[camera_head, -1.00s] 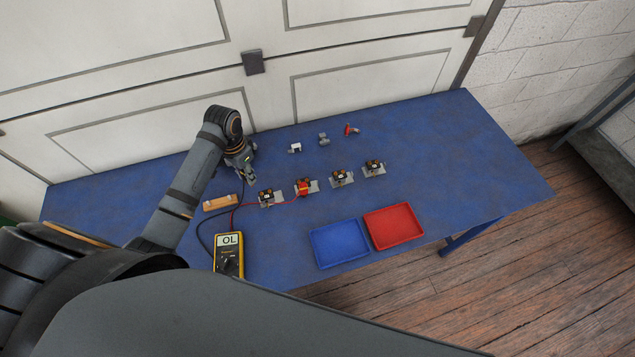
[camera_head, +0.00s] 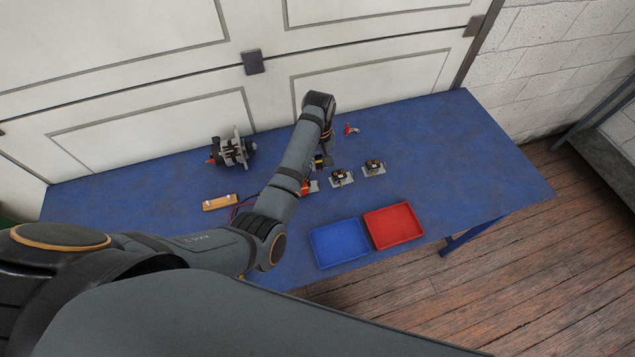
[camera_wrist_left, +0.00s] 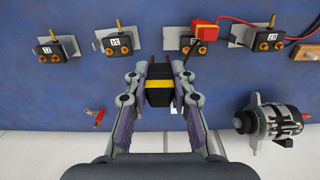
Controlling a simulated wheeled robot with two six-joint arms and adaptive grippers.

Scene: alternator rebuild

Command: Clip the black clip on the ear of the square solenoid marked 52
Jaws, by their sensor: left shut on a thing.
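My left gripper (camera_head: 323,163) is shut on the black clip (camera_wrist_left: 159,92), which has a yellow band, and holds it beyond the row of solenoids. In the left wrist view the fingers (camera_wrist_left: 160,80) grip its sides. Several dark square solenoids with brass terminals stand on metal plates. The left one in the wrist view (camera_wrist_left: 55,48) seems to be marked 52, upside down; it is the right one in the head view (camera_head: 374,167). Beside it is one marked 34 (camera_wrist_left: 122,43). The red clip (camera_wrist_left: 204,27) sits on another solenoid (camera_wrist_left: 195,46). My right gripper is not in view.
The blue tray (camera_head: 339,243) and red tray (camera_head: 394,226) lie near the front edge. An alternator (camera_head: 232,152) stands at the back left. A wooden block (camera_head: 220,202) lies left of my arm. A small red part (camera_head: 351,130) lies behind the solenoids. The table's right side is clear.

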